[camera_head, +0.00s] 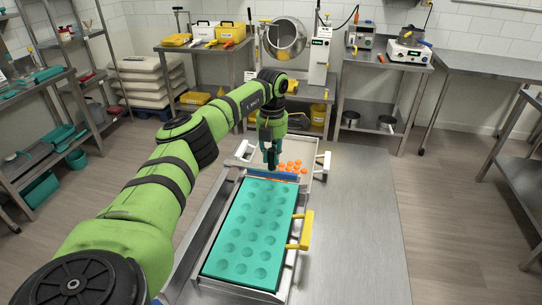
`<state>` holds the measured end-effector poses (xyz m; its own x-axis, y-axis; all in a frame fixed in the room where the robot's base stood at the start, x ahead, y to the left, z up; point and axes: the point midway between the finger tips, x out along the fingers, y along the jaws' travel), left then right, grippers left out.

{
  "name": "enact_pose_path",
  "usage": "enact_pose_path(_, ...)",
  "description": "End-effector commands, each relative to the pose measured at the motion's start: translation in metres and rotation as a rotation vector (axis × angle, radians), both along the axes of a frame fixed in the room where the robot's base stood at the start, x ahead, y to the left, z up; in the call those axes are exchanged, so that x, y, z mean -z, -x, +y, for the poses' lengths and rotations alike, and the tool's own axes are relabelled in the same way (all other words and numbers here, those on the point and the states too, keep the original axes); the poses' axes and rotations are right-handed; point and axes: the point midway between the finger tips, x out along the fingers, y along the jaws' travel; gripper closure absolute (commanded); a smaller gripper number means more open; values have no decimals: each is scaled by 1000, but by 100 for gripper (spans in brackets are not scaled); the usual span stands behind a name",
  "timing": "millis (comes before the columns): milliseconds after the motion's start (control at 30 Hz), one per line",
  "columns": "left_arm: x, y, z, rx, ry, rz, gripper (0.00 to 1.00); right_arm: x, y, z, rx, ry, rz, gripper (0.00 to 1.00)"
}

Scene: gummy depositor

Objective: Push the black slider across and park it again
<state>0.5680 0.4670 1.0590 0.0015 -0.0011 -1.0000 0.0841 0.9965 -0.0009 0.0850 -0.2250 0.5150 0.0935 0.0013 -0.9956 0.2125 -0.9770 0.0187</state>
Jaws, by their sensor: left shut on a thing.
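My left gripper (270,148) reaches down from my green arm to the far end of the depositor. It is shut on a small dark upright piece (272,163), which looks like the black slider's grip; the fingers hide most of it. The piece stands by a blue crossbar (284,179). The teal mould (249,223), with rows of empty round cavities, lies in the metal frame just nearer than the bar. My right gripper is out of view.
A yellow handle (303,230) sticks out on the right of the mould frame. The steel table (362,225) is bare to the right. Shelves stand at the left, and side tables with machines along the back wall.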

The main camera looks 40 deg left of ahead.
Motion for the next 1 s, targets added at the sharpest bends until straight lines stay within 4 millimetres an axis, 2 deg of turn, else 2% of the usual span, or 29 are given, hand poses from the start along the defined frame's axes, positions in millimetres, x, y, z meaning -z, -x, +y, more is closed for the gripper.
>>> enact_pose_path(167, 0, 0, 0, 3, -2, 1, 100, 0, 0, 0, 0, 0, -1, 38)
enact_pose_path(200, 0, 0, 0, 3, -2, 1, 68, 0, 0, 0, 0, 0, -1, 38)
enact_pose_path(233, 0, 0, 0, 3, -2, 1, 56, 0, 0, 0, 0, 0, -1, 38)
enact_pose_path(267, 0, 0, 0, 3, -2, 1, 52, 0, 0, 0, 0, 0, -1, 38)
enact_pose_path(667, -5, 0, 0, 1, -1, 0, 52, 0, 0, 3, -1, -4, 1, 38)
enact_pose_path(767, -19, -1, 0, 1, -2, -3, 52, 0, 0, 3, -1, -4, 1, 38)
enact_pose_path(1000, -70, -1, -1, 2, -2, -5, 52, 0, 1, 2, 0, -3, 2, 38)
